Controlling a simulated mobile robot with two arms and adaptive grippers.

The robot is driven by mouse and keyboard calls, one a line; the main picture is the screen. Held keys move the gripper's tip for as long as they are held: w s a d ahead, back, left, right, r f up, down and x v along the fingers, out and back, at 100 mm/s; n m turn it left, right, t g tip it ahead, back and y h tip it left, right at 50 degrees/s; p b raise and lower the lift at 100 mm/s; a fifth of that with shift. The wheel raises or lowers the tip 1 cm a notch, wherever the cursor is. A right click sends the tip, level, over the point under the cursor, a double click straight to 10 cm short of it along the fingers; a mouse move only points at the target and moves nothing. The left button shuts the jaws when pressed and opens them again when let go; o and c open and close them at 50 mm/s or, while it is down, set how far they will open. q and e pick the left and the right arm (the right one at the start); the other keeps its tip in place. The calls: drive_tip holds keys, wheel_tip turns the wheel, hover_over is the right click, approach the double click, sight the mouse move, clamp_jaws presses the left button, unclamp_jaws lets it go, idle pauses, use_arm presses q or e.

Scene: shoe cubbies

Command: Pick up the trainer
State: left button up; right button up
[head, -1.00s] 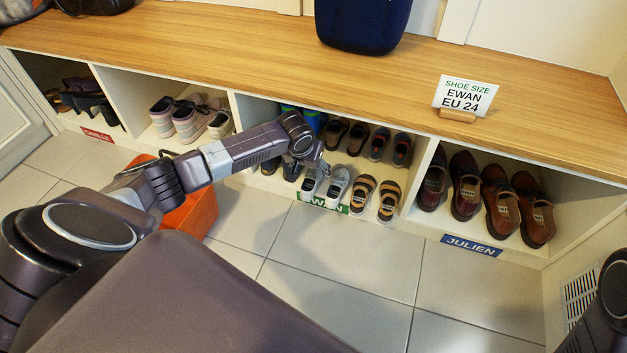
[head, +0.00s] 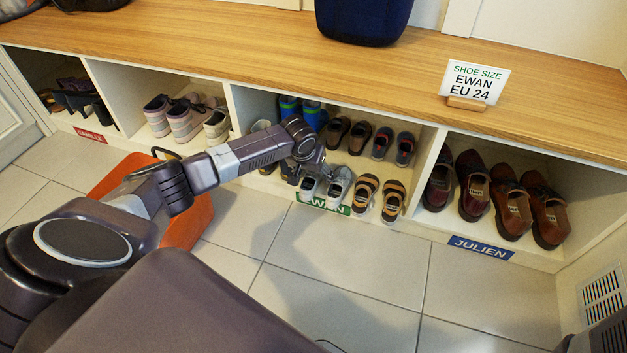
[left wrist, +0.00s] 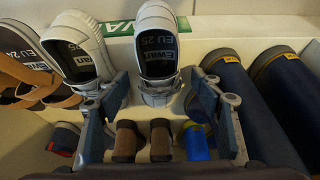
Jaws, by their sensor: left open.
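A pair of grey-white trainers stands at the front of the middle cubby: one trainer (head: 339,188) on the right and its mate (head: 308,188) on the left, behind the green EWAN label. In the left wrist view, one trainer (left wrist: 158,45) has its heel towards the space between my fingers, and the other (left wrist: 75,55) is beside the left finger. Both insoles read "Ewan EU 25". My left gripper (head: 311,172) is open at the heels of the pair; its spread fingers also show in the left wrist view (left wrist: 160,88). Contact cannot be told. My right gripper is out of view.
Small shoes (head: 358,139) stand behind. The wooden bench top (head: 250,45) overhangs the cubbies. An orange bin (head: 190,225) is on the floor.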

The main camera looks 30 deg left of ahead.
use_arm(q)
drive_tip(key=c, duration=1.3)
